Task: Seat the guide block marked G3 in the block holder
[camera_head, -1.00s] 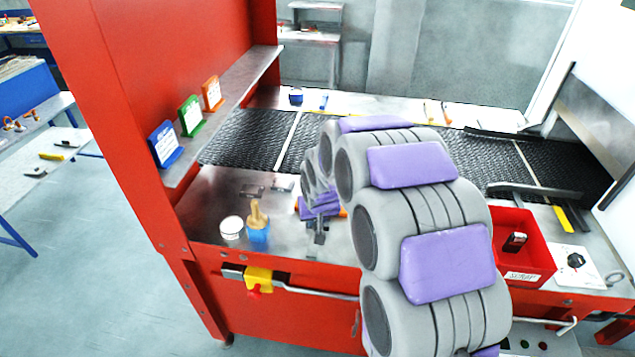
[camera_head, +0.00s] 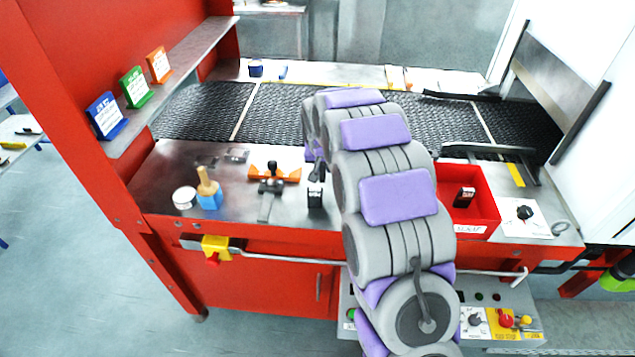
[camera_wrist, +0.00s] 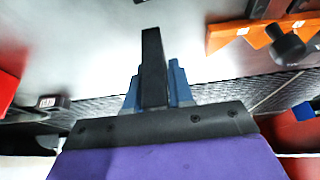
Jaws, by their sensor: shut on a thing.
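My gripper (camera_wrist: 155,88) shows blue fingers shut on a black block (camera_wrist: 153,62), which juts out between them. No marking can be read on it. In the head view a black block with a pale label (camera_head: 315,198) shows just below the wrist, at the table's front middle; it appears to be the held one. Left of it is an orange holder (camera_head: 262,173) with a black knob and a grey bar; it is also at the upper right of the wrist view (camera_wrist: 232,36). Block and holder are apart. My arm hides part of the table.
A red bin (camera_head: 483,212) with a black labelled piece (camera_head: 463,197) inside stands to the right. A blue pot with a brush (camera_head: 209,193) and a white round tin (camera_head: 184,197) stand at the left. The mesh belt (camera_head: 290,112) runs behind. Coloured cards (camera_head: 105,115) stand on the left shelf.

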